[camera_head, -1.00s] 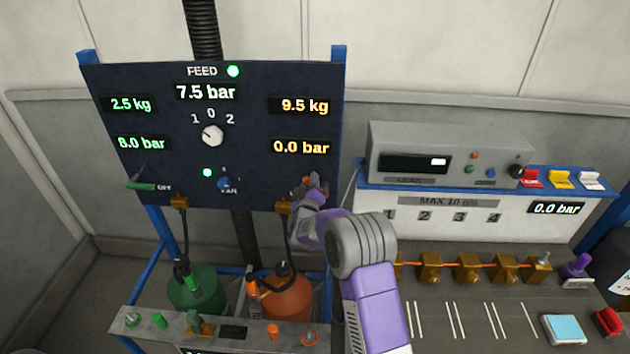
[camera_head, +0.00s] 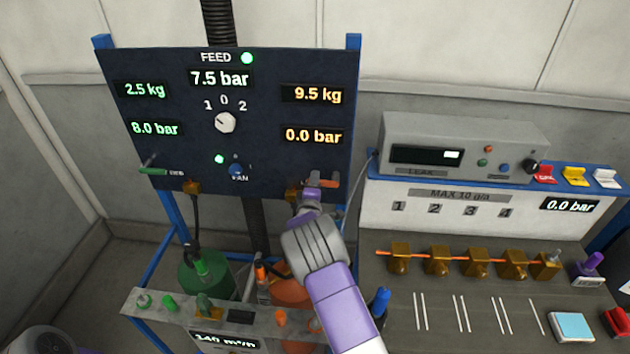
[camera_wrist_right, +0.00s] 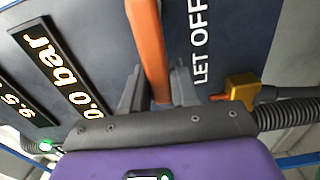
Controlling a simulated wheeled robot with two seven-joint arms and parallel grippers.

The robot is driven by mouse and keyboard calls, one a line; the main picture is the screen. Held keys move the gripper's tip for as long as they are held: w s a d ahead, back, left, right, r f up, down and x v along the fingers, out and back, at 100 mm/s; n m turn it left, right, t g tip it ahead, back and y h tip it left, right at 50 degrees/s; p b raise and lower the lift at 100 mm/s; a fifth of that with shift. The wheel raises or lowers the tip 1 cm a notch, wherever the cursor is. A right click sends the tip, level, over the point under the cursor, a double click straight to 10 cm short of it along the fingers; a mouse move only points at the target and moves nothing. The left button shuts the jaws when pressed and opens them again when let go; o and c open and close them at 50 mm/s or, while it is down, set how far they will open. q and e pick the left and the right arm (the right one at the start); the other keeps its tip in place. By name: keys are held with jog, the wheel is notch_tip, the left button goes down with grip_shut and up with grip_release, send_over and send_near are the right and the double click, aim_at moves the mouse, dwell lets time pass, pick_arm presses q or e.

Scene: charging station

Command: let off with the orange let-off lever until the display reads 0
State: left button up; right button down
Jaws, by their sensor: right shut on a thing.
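The orange let-off lever (camera_head: 328,183) is at the lower right of the dark feed panel (camera_head: 300,70). It also shows in the right wrist view (camera_wrist_right: 148,45), beside the printed words LET OFF. My right gripper (camera_head: 314,182) is at the lever; in the wrist view its two fingers (camera_wrist_right: 158,92) are on either side of the lever, shut on it. The orange display (camera_head: 313,136) above the lever reads 0.0 bar. My left gripper is not in view.
A green bottle (camera_head: 205,275) and an orange bottle (camera_head: 290,292) stand below the panel. A yellow fitting with a hose (camera_wrist_right: 242,90) is close to the gripper. The bench (camera_head: 400,315) at right carries a row of brass valves (camera_head: 438,262).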

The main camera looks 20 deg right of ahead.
jog(key=shift+f+n, duration=0.15)
jog(key=shift+n, duration=0.25)
jog(key=c, duration=1)
grip_release()
jog(key=shift+o, duration=0.2)
jog(key=v, duration=0.7)
jog(key=shift+s+a+b, duration=0.15)
jog(key=shift+s+b, duration=0.1)
jog(key=shift+b, duration=0.1)
